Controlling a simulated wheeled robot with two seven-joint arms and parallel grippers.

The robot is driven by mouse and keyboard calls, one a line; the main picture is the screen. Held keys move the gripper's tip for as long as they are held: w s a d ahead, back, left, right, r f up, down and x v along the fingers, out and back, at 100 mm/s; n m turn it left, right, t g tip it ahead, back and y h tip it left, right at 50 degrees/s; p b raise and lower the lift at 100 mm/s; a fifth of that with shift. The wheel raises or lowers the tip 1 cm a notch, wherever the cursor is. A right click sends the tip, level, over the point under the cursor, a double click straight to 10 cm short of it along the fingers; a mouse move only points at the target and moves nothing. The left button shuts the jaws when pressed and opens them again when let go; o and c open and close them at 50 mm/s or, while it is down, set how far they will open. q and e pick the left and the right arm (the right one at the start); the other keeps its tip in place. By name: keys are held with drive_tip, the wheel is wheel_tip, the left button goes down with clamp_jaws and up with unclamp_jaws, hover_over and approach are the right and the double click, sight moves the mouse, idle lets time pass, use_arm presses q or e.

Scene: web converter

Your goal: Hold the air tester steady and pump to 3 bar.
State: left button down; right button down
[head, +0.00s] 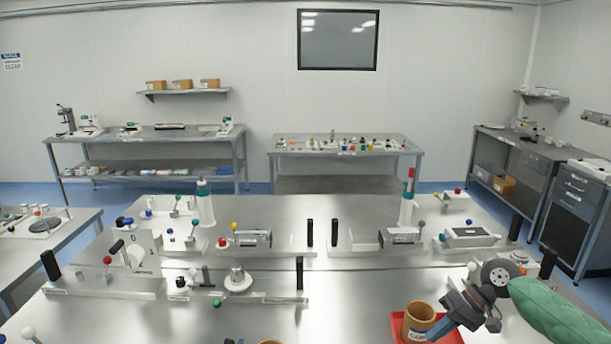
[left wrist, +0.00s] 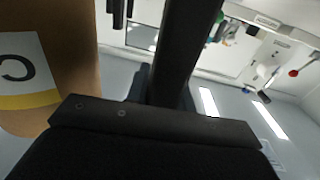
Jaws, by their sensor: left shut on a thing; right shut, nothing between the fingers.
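In the left wrist view, a dark upright bar (left wrist: 185,50) stands beyond my black gripper body.
A brown labelled core (head: 420,314) stands on a red tray (head: 397,324) just left of my grippers; it fills the left of the wrist view (left wrist: 60,70). Fixtures with levers and knobs cover the steel table (head: 345,300); its front middle is mostly bare.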

use_arm(q)
drive_tip(key=shift+f, duration=0.1)
drive_tip(key=c, duration=1.1)
unclamp_jaws()
drive_tip(key=shift+w, duration=0.15)
drive_tip(key=s, duration=0.8)
drive_tip(key=s+a, duration=0.1)
drive_tip(key=s, duration=0.3)
drive_tip(key=shift+a, duration=0.1)
